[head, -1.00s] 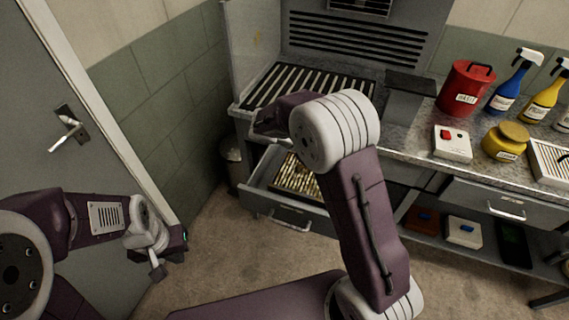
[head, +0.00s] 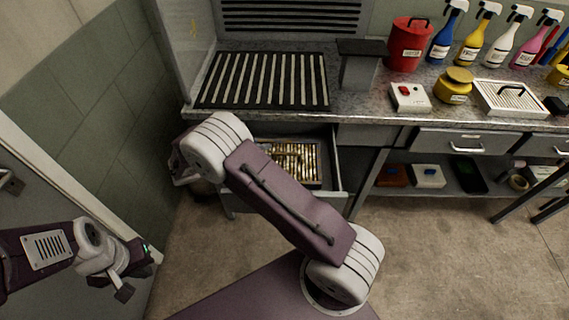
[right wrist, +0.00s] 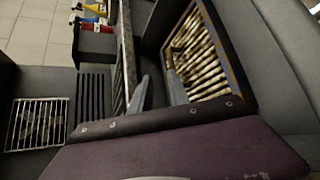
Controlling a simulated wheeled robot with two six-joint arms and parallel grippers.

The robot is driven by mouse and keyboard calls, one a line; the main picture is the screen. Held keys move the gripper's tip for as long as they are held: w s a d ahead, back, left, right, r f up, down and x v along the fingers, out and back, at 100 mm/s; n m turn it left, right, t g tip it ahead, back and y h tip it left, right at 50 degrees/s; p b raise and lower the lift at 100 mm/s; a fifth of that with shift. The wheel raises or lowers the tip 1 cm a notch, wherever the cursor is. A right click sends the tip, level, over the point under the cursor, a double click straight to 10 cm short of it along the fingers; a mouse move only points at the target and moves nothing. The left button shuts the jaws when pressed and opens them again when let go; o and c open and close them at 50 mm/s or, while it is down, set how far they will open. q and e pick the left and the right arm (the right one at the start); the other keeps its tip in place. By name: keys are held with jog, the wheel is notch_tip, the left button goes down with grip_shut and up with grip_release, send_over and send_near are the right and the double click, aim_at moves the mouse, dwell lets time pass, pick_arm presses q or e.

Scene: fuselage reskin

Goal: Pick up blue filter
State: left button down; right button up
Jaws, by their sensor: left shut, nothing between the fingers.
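My left gripper (head: 137,272) is shut and empty at the lower left, away from the bench.
The bench carries a slatted black grille (head: 265,80), a red bucket (head: 407,45), a white box with a red button (head: 410,98), a yellow jar (head: 453,86) and several spray bottles. The floor in front is clear.

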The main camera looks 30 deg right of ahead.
aim_at(284, 154)
jog(key=f, duration=0.3)
jog(key=shift+s+d+f, duration=0.1)
jog(key=shift+d+f, duration=0.1)
jog(key=shift+d, duration=0.45)
jog(key=x, duration=0.6)
jog(key=shift+d+f, duration=0.15)
jog(key=shift+d, duration=0.1)
jog(key=shift+a, duration=0.1)
grip_shut()
dwell(0.4)
